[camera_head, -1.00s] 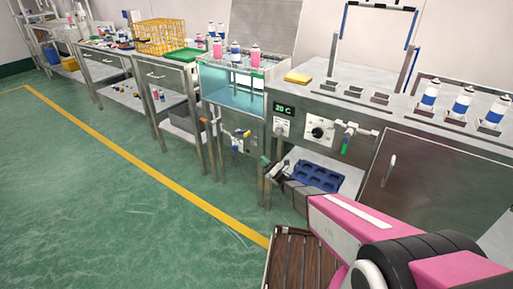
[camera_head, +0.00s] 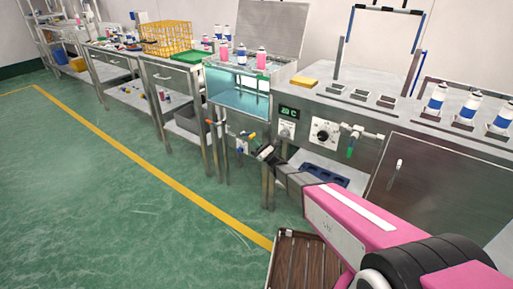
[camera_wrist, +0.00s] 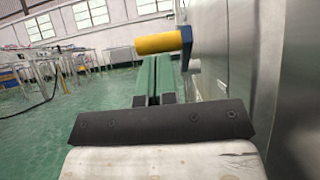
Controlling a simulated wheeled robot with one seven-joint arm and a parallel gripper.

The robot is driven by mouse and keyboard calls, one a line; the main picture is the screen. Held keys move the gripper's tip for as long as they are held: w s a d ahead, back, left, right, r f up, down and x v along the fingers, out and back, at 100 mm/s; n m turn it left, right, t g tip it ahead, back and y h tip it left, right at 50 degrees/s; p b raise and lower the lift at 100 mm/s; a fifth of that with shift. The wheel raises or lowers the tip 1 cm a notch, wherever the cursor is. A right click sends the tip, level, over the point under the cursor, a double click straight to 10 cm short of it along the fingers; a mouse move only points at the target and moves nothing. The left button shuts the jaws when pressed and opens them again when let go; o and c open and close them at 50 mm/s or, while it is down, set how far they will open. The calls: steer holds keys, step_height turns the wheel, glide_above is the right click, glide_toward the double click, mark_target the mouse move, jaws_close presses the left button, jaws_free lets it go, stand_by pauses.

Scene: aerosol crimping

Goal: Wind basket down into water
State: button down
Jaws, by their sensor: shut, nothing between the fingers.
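The water bath (camera_head: 236,98) has a glass front with blue-lit water behind it. At its top is a rack or basket (camera_head: 243,68) with several pink and white-blue cans standing in it. Below the glass, on the front, is a crank with a yellow handle (camera_head: 251,135). In the wrist view the yellow handle (camera_wrist: 165,42) lies crosswise just beyond my fingertips, joined to a blue crank arm (camera_wrist: 187,47) at its right. My gripper (camera_head: 257,146) is shut and empty, with green fingers (camera_wrist: 152,72) together. I cannot tell whether they touch the handle.
A steel cabinet (camera_head: 430,190) with a dial, tap and "C" display stands to the right, carrying several cans. A metal panel (camera_wrist: 240,60) runs close along the right of the wrist view. A yellow crate (camera_head: 165,38) sits on the left bench. The green floor left is clear.

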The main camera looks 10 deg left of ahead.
mark_target(253, 135)
steer(key=shift+r, duration=0.1)
stand_by(0.3)
steer(key=r+h, duration=0.2)
steer(key=a+r+g+h, duration=0.1)
steer(key=r+h, duration=0.1)
steer(key=shift+w+r+g, duration=0.15)
steer(key=shift+r+g, duration=0.05)
steer(key=shift+g, duration=0.1)
steer(key=shift+w+a+r, duration=0.1)
steer(key=shift+a+r, duration=0.1)
steer(key=shift+w+a+r, duration=0.2)
steer(key=shift+a+r, duration=0.25)
steer(key=shift+r, duration=0.1)
steer(key=shift+w+a+r, duration=0.2)
steer(key=shift+a+r, duration=0.25)
steer(key=shift+r, duration=0.1)
